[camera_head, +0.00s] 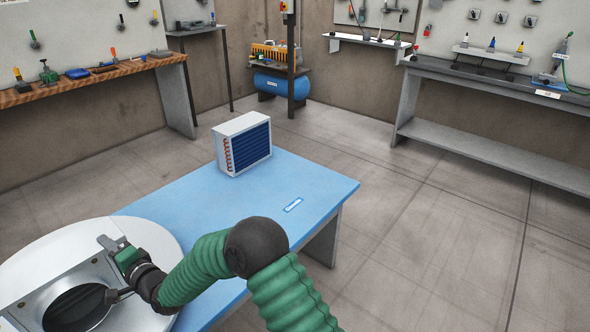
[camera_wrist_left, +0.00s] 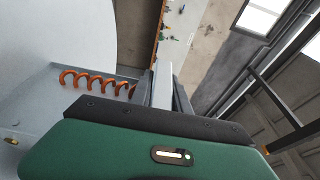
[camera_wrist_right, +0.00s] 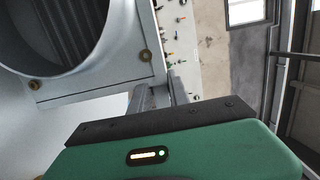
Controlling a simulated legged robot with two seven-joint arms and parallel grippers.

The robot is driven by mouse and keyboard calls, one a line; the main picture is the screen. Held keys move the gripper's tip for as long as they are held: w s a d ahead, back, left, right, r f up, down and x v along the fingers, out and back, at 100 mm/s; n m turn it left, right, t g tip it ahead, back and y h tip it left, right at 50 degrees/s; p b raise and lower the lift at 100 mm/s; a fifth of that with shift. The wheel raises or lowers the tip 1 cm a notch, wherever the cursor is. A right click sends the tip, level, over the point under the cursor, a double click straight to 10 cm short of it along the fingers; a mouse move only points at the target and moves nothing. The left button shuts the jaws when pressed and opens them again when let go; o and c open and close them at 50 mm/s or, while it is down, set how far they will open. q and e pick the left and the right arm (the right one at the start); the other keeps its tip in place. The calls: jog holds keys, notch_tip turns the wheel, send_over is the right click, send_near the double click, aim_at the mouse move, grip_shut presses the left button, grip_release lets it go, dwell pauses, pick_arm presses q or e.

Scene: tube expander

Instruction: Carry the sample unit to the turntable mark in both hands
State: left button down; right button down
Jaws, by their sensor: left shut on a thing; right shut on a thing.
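The sample unit (camera_head: 35,307) is a grey metal box with a round dark opening, at the lower left of the head view, cut off by the frame edge. It is over the white round turntable (camera_head: 150,236); I cannot tell whether it touches. My right gripper (camera_head: 113,246) is shut on its far right edge. The right wrist view shows the unit's round opening and screwed plate (camera_wrist_right: 105,78) beside the fingers. My left gripper (camera_wrist_left: 165,88) is shut on the unit's other side, by orange coiled tubing (camera_wrist_left: 95,80). It is outside the head view. The turntable mark is not visible.
A blue table (camera_head: 240,205) bears the turntable. A second box with blue fins (camera_head: 243,144) stands at its far edge, and a small label (camera_head: 293,205) lies on its right part. Workbenches (camera_head: 100,76) line the walls. The floor to the right is clear.

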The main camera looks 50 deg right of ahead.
pick_arm(q)
jog(key=c, duration=1.2)
grip_release()
jog(key=shift+f, duration=0.1)
pick_arm(e)
jog(key=c, duration=1.2)
grip_release()
jog(key=shift+f, duration=0.1)
pick_arm(q)
jog(key=shift+o, duration=0.4)
pick_arm(e)
jog(key=shift+o, duration=0.2)
pick_arm(q)
jog(key=o, duration=0.5)
jog(key=shift+s+f, duration=0.1)
jog(key=shift+f, duration=0.2)
pick_arm(e)
jog(key=shift+o, duration=1.3)
jog(key=shift+f, duration=0.25)
pick_arm(q)
jog(key=shift+r, duration=0.1)
pick_arm(e)
jog(key=o, duration=0.3)
jog(key=shift+r, duration=0.1)
pick_arm(q)
jog(key=shift+r, duration=0.15)
pick_arm(e)
jog(key=shift+r, duration=0.1)
